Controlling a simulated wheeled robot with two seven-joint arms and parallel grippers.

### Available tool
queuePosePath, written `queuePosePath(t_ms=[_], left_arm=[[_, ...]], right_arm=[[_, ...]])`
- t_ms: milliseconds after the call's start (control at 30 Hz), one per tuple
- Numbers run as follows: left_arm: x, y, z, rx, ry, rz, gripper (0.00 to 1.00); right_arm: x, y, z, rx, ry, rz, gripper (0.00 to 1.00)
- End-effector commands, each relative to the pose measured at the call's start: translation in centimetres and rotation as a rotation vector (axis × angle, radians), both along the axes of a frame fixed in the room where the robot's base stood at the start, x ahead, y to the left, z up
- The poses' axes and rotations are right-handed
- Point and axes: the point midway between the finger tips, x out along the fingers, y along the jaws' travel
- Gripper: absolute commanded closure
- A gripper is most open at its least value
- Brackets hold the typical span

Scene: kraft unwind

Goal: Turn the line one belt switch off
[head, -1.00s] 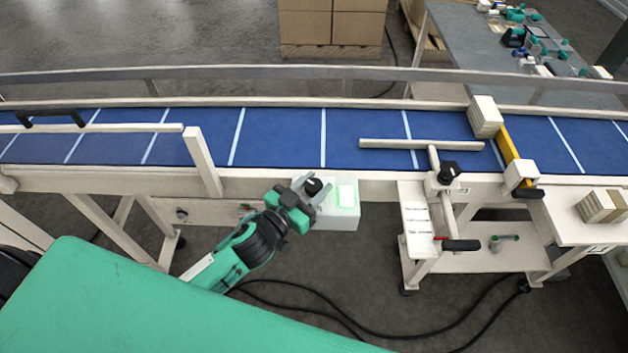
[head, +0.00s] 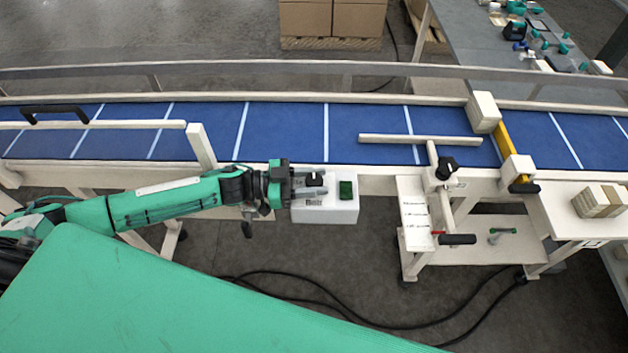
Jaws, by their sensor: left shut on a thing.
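The line one belt switch is a black knob (head: 315,180) on a white control box (head: 325,214) at the near side of the blue belt (head: 280,133). My right gripper is not in view.
A white side stand (head: 414,213) is right of the box. Black cables lie on the floor below. A green surface (head: 200,300) fills the lower left.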

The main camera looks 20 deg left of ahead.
Motion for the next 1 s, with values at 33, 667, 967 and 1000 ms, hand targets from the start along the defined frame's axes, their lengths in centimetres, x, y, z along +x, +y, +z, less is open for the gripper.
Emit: queuePosePath(t_ms=[33,667,967,1000], left_arm=[[0.22,0.06,0.08,0.002,-0.005,-0.019,0.84],[0.06,-0.03,0.09,-0.001,0.000,-0.113,0.84],[0.05,-0.04,0.08,-0.001,-0.001,-0.112,0.41],[0.04,-0.05,0.07,-0.001,-0.001,-0.112,0.41]], right_arm=[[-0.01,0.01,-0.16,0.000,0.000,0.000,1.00],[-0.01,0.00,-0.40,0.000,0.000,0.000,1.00],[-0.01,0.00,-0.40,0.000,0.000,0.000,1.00],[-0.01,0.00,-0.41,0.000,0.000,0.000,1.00]])
